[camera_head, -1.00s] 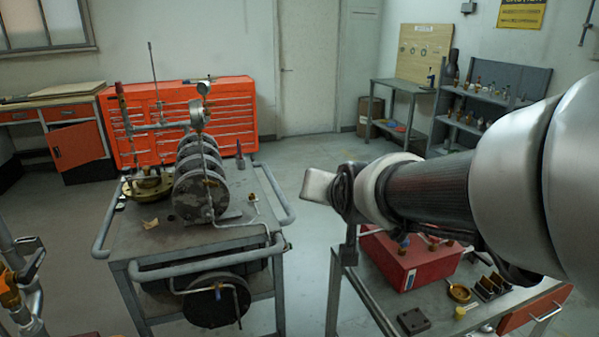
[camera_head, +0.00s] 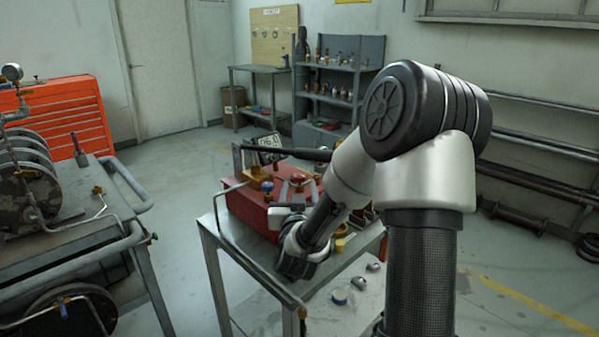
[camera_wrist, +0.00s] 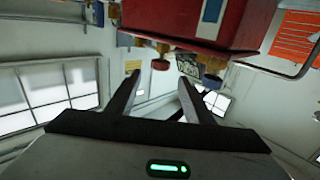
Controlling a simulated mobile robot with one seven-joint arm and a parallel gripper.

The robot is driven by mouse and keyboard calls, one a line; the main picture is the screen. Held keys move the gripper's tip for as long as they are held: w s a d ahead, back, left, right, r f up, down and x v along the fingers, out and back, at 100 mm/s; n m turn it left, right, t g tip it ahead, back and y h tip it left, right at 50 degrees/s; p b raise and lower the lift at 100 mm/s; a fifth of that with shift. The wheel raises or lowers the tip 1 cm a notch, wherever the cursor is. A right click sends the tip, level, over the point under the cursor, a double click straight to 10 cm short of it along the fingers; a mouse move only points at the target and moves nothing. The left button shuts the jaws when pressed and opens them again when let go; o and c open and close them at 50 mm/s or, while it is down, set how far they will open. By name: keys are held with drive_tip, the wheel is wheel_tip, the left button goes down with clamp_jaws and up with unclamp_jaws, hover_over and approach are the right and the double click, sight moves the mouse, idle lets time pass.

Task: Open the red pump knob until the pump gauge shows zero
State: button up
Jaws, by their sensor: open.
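The red pump box (camera_head: 250,207) sits on the small metal table in the head view. A round red knob (camera_head: 298,178) and a blue knob (camera_head: 267,186) are on top of it. A dark panel with white markings (camera_head: 266,143) stands behind; I cannot read any gauge value. In the wrist view the scene looks upside down: the red box (camera_wrist: 240,22) is at the top, with a red knob (camera_wrist: 160,65) and a blue knob (camera_wrist: 212,80) on brass fittings. My gripper (camera_wrist: 160,82) is open and empty, its fingers pointing toward the red knob, which appears apart from them. The head view hides my fingertips.
The table (camera_head: 210,236) has a bent pipe along its left side and small loose parts near its right edge. A grey cart (camera_head: 70,240) with round discs stands at left. Open floor (camera_head: 190,190) lies between them.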

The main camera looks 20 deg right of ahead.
drive_tip(key=b+x, duration=0.1)
drive_tip(key=x, duration=1.1)
drive_tip(key=shift+w+d, duration=0.15)
drive_tip(key=c, duration=1)
